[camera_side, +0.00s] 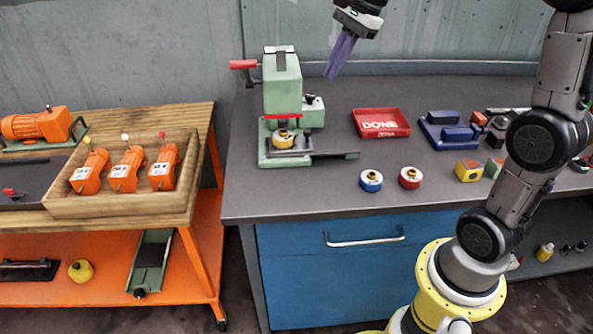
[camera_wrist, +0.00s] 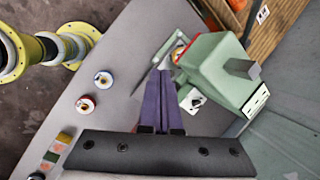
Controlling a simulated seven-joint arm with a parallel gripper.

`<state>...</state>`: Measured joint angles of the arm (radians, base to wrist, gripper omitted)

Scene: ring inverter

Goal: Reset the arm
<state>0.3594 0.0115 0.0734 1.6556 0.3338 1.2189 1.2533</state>
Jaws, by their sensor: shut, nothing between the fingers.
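My gripper (camera_side: 331,73) hangs in the air above the back of the grey bench, to the right of the green press. Its purple fingers are together with nothing between them; they also show in the wrist view (camera_wrist: 162,76). The green press (camera_side: 282,85) stands on the bench's left part, with a red handle (camera_side: 243,64) at its top left. A yellow ring-shaped part (camera_side: 283,139) sits in the press, below its head. A blue-and-white ring part (camera_side: 371,181) and a red-and-white one (camera_side: 410,178) stand apart on the bench in front.
A red tray marked DONE (camera_side: 381,123) lies on the bench right of the press. A blue holder (camera_side: 449,132) and small yellow and green blocks (camera_side: 468,170) are further right. A wooden tray (camera_side: 125,200) with orange units stands on the left cart. The wall (camera_side: 430,30) is close behind.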

